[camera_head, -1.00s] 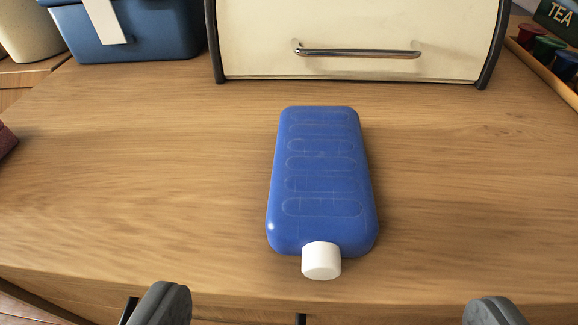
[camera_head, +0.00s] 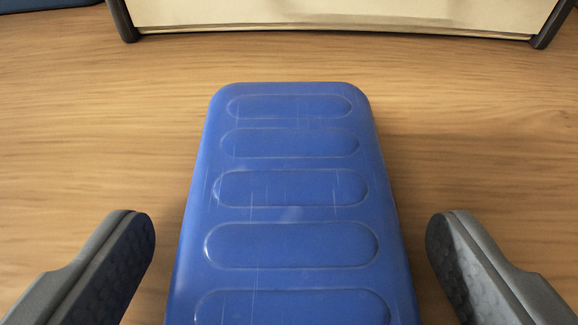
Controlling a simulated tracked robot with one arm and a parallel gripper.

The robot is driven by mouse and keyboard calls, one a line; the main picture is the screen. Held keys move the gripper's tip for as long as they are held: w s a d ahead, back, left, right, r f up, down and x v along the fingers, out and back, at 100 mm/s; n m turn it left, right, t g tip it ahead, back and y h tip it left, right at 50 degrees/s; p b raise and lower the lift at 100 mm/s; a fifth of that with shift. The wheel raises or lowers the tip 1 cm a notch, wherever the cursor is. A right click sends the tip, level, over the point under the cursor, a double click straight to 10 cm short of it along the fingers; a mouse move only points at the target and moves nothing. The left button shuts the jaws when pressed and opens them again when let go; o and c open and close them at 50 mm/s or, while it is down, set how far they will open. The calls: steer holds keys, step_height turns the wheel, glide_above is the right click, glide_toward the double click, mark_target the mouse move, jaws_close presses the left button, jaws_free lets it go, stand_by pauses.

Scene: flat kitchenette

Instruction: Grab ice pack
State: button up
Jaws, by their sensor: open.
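The blue ice pack (camera_head: 290,207) lies flat on the wooden counter, with rounded ridges across its top. Its near end and white cap are out of view below the picture. My gripper (camera_head: 290,228) is open, with one grey finger to the left of the pack and the other to its right. A gap of bare counter shows between each finger and the pack's sides. The height of the fingertips relative to the pack is hard to tell.
The cream bread bin (camera_head: 330,14) with dark side frames stands behind the pack. A blue box edge (camera_head: 45,4) shows at the top left. The wooden counter (camera_head: 485,125) is clear on both sides of the pack.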

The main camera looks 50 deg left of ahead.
steer(key=shift+w+a, duration=0.1)
steer(key=c, duration=1.4)
steer(key=shift+o, duration=0.2)
